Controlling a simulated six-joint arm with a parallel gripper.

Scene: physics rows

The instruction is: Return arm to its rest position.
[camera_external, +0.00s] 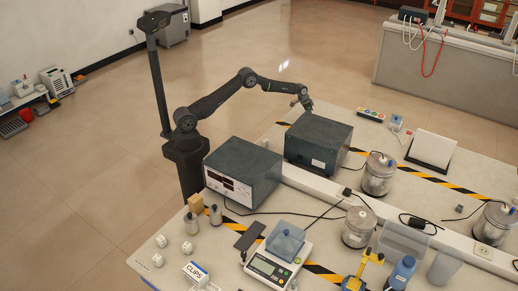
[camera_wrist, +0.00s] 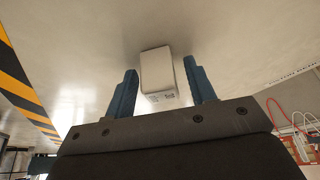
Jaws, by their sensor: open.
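My arm reaches out from its dark column toward the far side of the bench. My gripper (camera_external: 304,99) is beside the far left top of a dark equipment box, and its jaws are too small there to read. In the wrist view my gripper (camera_wrist: 160,66) has two blue fingers spread apart. A small white block (camera_wrist: 157,72) with faint print shows in the gap between them, against a pale surface. It seems to be beyond the fingers and not gripped. Part of the bench behind the dark box is hidden in the outside view.
The dark equipment box (camera_external: 318,143) stands close under my gripper. A second box with a display (camera_external: 243,174) stands near my column. A scale (camera_external: 275,265), metal jars (camera_external: 379,175) and cables crowd the bench. Open floor (camera_external: 100,160) lies to the left.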

